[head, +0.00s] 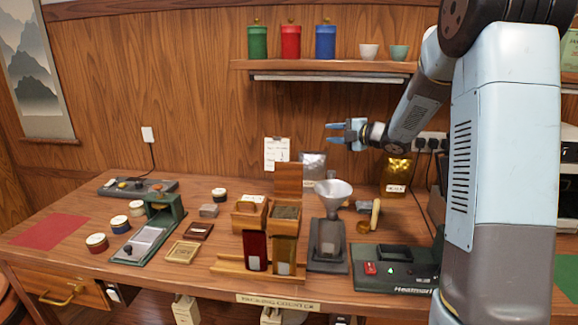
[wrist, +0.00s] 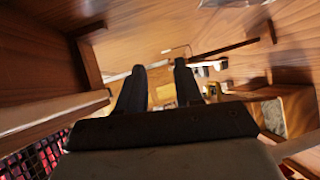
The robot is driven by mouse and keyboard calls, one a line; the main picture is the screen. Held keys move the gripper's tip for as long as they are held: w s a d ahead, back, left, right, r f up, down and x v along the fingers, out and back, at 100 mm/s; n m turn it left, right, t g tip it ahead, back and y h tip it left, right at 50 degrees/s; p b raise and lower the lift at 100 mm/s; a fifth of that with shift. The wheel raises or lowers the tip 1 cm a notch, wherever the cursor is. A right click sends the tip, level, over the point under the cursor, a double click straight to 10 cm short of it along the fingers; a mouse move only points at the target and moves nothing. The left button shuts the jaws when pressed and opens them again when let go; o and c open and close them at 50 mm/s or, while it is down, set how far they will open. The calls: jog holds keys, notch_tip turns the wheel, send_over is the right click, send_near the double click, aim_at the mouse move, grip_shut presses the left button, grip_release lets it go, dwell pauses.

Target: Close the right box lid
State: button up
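The right wooden box (head: 286,213) stands on the counter with dark contents showing inside. Its lid (head: 288,180) stands upright at the box's back edge, so the box is open. The left wooden box (head: 248,216) stands beside it with a pale label on top and looks closed. My gripper (head: 331,133) is in the air above and to the right of the raised lid, fingers pointing left, touching nothing. Its two fingers also show apart and empty in the wrist view (wrist: 160,68).
A funnel stand (head: 330,225) stands just right of the right box. A red tin (head: 255,250) and a brown tin (head: 284,254) stand in front of the boxes. A heat-sealing machine (head: 395,268) is at front right. A wall shelf (head: 325,66) hangs above my gripper.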

aim_at(290, 166)
jog(key=s+f+n+g+y, duration=0.3)
jog(key=f+n+g+y, duration=0.3)
jog(key=f+n+g, duration=0.3)
jog(key=shift+m+t, duration=0.5)
jog(key=shift+m, duration=0.1)
jog(key=a, duration=0.4)
jog(key=w+a+f, duration=0.1)
jog(key=a, duration=0.4)
jog(key=w+a, duration=0.1)
jog(key=a, duration=0.4)
jog(key=shift+w+a+f, duration=0.15)
jog(key=shift+w, duration=0.05)
grip_shut()
jog(key=shift+s+f, duration=0.1)
jog(key=shift+f, duration=0.1)
